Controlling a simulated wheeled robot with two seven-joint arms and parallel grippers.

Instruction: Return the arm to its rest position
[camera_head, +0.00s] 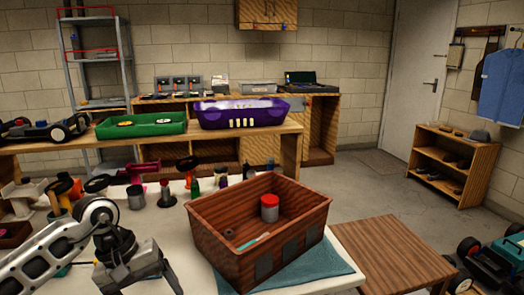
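My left arm (45,262) reaches in from the lower left, over the white table. Its gripper (147,275) points down at the bottom edge of the view, left of the wooden crate (222,258) and apart from it. Its fingertips are cut off or unclear, so I cannot tell whether it is open or shut. My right arm and gripper are not in view. The crate stands on a teal cloth (335,278) and holds a red-topped can (269,208), a small dark round piece (229,234) and a thin light stick-like item (252,243).
Several bottles and jars stand behind the gripper, among them a grey jar (136,197). A workbench behind bears a green tray (141,125) and a purple crate (242,113). A low wooden table (395,252) with a bare top is at the right.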

